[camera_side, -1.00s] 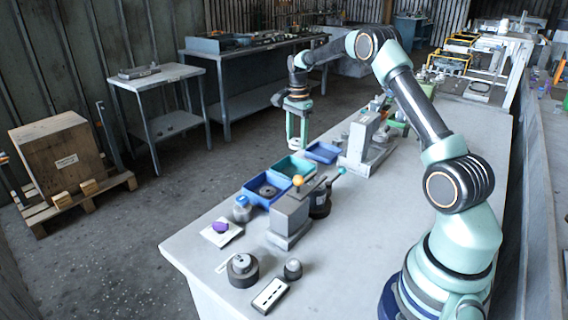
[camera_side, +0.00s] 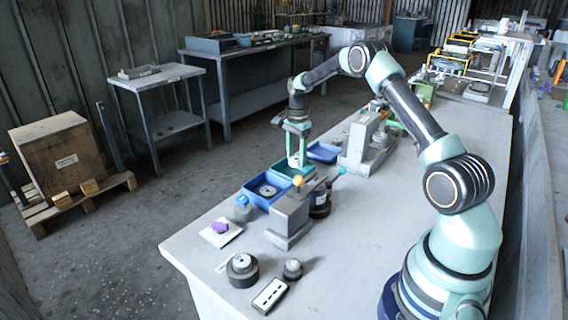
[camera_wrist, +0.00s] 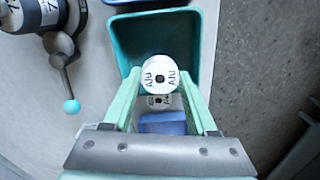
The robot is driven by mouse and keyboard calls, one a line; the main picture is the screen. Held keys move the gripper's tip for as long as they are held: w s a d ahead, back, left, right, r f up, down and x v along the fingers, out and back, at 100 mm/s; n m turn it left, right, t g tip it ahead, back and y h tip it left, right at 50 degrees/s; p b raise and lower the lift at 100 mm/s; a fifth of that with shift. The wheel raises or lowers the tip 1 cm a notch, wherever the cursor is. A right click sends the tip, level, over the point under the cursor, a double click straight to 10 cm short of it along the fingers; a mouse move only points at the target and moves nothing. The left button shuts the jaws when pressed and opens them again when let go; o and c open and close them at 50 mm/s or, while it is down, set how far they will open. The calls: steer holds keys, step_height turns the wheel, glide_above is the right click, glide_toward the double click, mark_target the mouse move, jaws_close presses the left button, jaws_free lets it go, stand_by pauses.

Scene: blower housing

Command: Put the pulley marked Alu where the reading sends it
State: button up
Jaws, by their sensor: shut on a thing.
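The pulley (camera_wrist: 161,75) is a pale disc with a dark centre hole and the marking Alu, seen in the wrist view between my fingers. My gripper (camera_side: 297,163) is shut on it; the fingers also show in the wrist view (camera_wrist: 161,92). A second Alu marking shows just below the disc. The teal tray (camera_wrist: 122,40) lies under and around the pulley in the wrist view; in the side view my fingers are at the teal tray (camera_side: 283,172). I cannot tell whether the pulley touches the tray floor.
A blue tray (camera_side: 255,198) with a round part stands in front of the teal one; another blue tray (camera_side: 323,151) is behind. A grey block with an orange knob (camera_side: 290,218) and a dark device with a teal-balled lever (camera_wrist: 63,62) stand close by.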

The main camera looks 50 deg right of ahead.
steer(key=o, duration=1.4)
steer(key=shift+o, duration=0.2)
step_height(320, 180, up, 12)
steer(key=shift+a+r, duration=0.1)
steer(key=shift+r, duration=0.1)
steer(key=s+a+r+n+t, duration=0.1)
steer(key=s+a+r+n, duration=0.35)
steer(key=a, duration=0.25)
steer(key=s+a+r+n+t, duration=0.2)
steer(key=s+a+r+n, duration=0.1)
steer(key=a+r+n, duration=0.4)
steer(key=s+a+f+n+t, duration=0.2)
steer(key=s+a+f+n, duration=0.1)
steer(key=s+a+n, duration=0.5)
steer(key=s+a, duration=0.2)
steer(key=s, duration=0.2)
steer(key=shift+a+f+n+t, duration=0.3)
steer(key=shift+f+n, duration=0.05)
